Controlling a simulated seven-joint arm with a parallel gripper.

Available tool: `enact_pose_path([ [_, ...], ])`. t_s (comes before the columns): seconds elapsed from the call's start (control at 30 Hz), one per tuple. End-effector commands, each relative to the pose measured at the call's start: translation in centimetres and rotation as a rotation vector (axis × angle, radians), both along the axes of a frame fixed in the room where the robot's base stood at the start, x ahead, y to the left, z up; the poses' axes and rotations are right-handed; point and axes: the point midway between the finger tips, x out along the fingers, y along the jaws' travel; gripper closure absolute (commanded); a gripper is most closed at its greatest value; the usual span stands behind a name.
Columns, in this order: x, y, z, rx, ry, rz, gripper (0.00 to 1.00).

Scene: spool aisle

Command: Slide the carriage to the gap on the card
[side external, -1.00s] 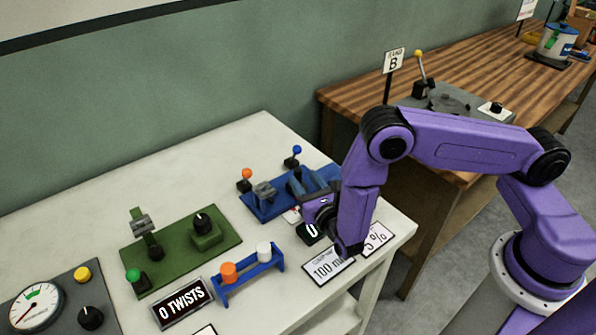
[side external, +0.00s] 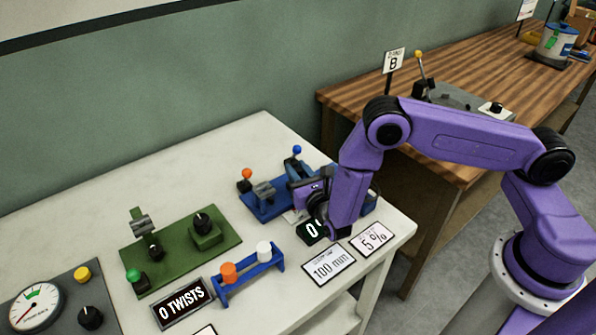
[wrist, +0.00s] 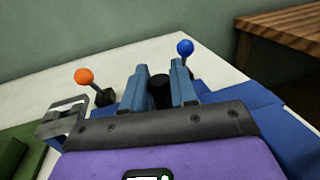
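The blue clamp unit (side external: 262,209) lies on the white bench, with a grey clamp block (side external: 264,190) at its left end. In the wrist view a black round post (wrist: 160,92), possibly the carriage's handle, stands between the two blue fingers of my gripper (wrist: 160,76). The fingers are apart, one on each side of the post; whether they press on it is unclear. In the side view my wrist hides most of the unit's right part. The card (side external: 328,265) reads 100 mm. A black display (side external: 311,230) shows 0, partly hidden.
An orange-knobbed lever (side external: 246,174) and a blue-knobbed lever (side external: 297,150) stand behind the unit. A 5 % card (side external: 373,239) lies at the front edge. A green unit (side external: 180,250) and a blue rack (side external: 248,275) stand to the left.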

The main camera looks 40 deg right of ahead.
Motion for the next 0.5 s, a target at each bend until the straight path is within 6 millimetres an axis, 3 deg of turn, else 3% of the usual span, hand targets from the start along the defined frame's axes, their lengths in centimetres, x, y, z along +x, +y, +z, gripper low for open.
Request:
enact_pose_path([
  [0.3,0.0,-2.2,0.0,-0.003,0.002,-0.002,1.00],
  [0.5,0.0,-2.2,0.0,-0.001,0.001,-0.002,1.00],
])
